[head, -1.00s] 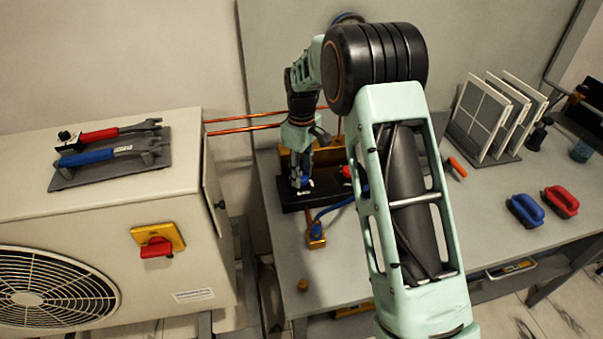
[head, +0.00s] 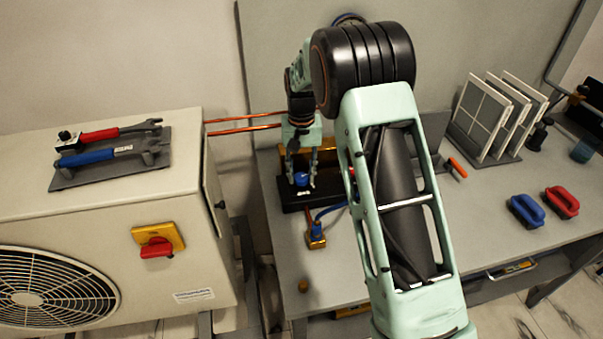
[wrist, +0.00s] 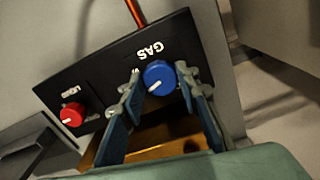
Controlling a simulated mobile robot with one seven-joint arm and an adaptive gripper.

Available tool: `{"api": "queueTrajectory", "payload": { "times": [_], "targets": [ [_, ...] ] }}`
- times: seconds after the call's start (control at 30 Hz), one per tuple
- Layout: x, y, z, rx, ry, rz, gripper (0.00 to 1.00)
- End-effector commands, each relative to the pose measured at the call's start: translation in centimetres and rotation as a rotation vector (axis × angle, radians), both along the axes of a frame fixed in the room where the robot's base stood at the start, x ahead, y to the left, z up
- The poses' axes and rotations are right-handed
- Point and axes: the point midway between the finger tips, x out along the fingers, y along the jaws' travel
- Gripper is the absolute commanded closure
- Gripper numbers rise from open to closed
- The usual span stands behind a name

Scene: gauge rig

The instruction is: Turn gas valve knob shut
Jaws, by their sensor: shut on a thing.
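The blue gas valve knob (wrist: 160,73) sits on a black panel (wrist: 108,62), beside an upside-down GAS label in the wrist view. A white mark on the knob points down and left in that view. My gripper (wrist: 160,82) has one finger on each side of the knob and is shut on it. In the head view the knob (head: 301,181) shows between the fingers of my gripper (head: 301,176).
A blue hose with a brass-and-blue fitting (head: 317,235) runs in front of the panel. Copper pipes (head: 245,125) pass behind. An outdoor unit (head: 100,230) stands left. Blue (head: 526,211) and red (head: 562,202) handled blocks lie right on the bench.

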Motion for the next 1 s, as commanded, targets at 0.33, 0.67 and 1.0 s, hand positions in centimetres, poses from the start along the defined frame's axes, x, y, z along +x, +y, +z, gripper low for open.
{"api": "queueTrajectory", "payload": {
  "times": [0.33,0.67,1.0],
  "targets": [
    [0.07,0.02,0.11,0.000,-0.002,-0.228,0.94],
    [0.08,0.08,0.11,0.001,-0.002,-0.317,0.94],
    [0.09,0.07,0.10,0.001,-0.002,-0.326,0.94]
  ]
}}
